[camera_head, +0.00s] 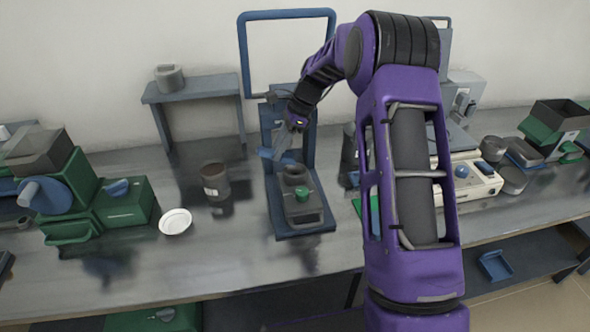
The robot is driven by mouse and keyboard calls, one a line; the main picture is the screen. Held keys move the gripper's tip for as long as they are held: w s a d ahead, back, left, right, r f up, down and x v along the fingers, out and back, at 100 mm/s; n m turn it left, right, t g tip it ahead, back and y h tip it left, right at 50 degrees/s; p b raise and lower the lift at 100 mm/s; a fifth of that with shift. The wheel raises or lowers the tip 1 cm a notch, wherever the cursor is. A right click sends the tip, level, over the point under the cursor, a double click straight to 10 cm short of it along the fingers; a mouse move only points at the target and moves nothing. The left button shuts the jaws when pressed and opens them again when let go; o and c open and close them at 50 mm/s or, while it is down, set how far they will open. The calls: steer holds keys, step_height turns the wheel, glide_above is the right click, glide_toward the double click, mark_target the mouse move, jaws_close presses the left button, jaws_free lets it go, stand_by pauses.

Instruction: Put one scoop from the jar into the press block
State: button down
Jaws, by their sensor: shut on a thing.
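The jar (215,182) is a dark, open cylinder with a pale label, standing on the metal bench left of the press. The press block (304,212) is a dark grey block on the base of a blue press frame (283,228), with a round grey collar at its back and a small green part on it. My gripper (284,145) is above and behind the block, inside the tall frame, pointing down. It is shut on what looks like a small blue scoop (268,154). The scoop's contents cannot be made out, nor can the jar's.
A white dish (175,221) lies left of the jar. A green machine (100,195) stands further left. A grey pot sits on a small blue shelf (198,87) behind. My arm hides part of the bench right of the press, where a white balance (470,185) stands. The bench front is clear.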

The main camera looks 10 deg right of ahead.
stand_by(0.3)
steer(key=h, duration=0.1)
steer(key=a+f+h, duration=0.1)
steer(key=h, duration=0.1)
steer(key=shift+a+f, duration=0.15)
steer(key=shift+a, duration=0.1)
steer(key=shift+f+h, duration=0.2)
steer(key=shift+h, duration=0.2)
steer(key=h, duration=0.1)
steer(key=a+f+h, duration=0.1)
steer(key=shift+f+h, duration=0.2)
steer(key=shift+h, duration=0.1)
steer(key=shift+d+f+h, duration=0.1)
steer(key=shift+f+h, duration=0.1)
steer(key=shift+h, duration=0.3)
